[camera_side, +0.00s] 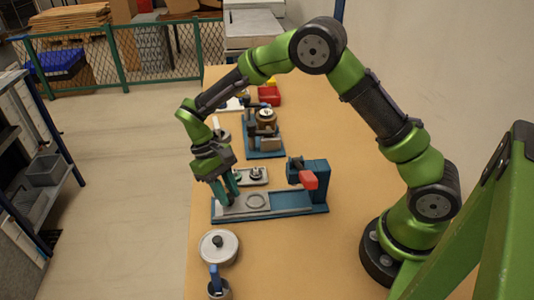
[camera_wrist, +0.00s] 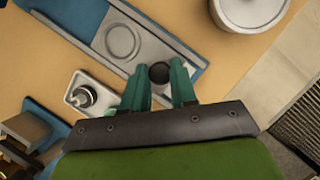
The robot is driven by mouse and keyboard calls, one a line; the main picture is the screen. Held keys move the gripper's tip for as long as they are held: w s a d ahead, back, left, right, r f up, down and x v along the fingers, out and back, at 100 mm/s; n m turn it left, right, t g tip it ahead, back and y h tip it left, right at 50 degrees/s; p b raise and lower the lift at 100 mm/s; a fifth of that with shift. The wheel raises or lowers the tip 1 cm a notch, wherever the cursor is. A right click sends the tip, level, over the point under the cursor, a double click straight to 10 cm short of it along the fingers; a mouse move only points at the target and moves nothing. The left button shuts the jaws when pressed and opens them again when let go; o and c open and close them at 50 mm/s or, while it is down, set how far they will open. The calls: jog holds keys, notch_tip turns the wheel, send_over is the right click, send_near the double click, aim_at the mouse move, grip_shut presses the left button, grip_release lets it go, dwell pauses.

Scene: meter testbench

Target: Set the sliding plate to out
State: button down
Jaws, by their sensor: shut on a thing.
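The sliding plate (camera_side: 263,208) is a flat grey metal plate with a round ring recess, lying in the rail of a long blue base (camera_side: 320,208). It sits towards the left end of the rail, on the side away from my arm's base. The plate also shows in the wrist view (camera_wrist: 113,27). My gripper (camera_side: 231,202) points down at the plate's left end. In the wrist view, its green fingers (camera_wrist: 160,72) are shut around a dark round knob (camera_wrist: 160,74) at the plate's end. In the side view the fingers hide the knob.
A small tray (camera_side: 252,177) with a dark-topped part lies behind. A round lidded pot (camera_side: 218,247) stands in front. Another blue-based fixture (camera_side: 264,140) is farther back. Bare table lies to the right.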

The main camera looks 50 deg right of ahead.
jog(key=shift+w+a, duration=0.2)
jog(key=shift+w, duration=0.05)
jog(key=c, duration=0.9)
grip_release()
jog(key=shift+s, duration=0.1)
jog(key=v, duration=1.7)
jog(key=shift+s, duration=0.1)
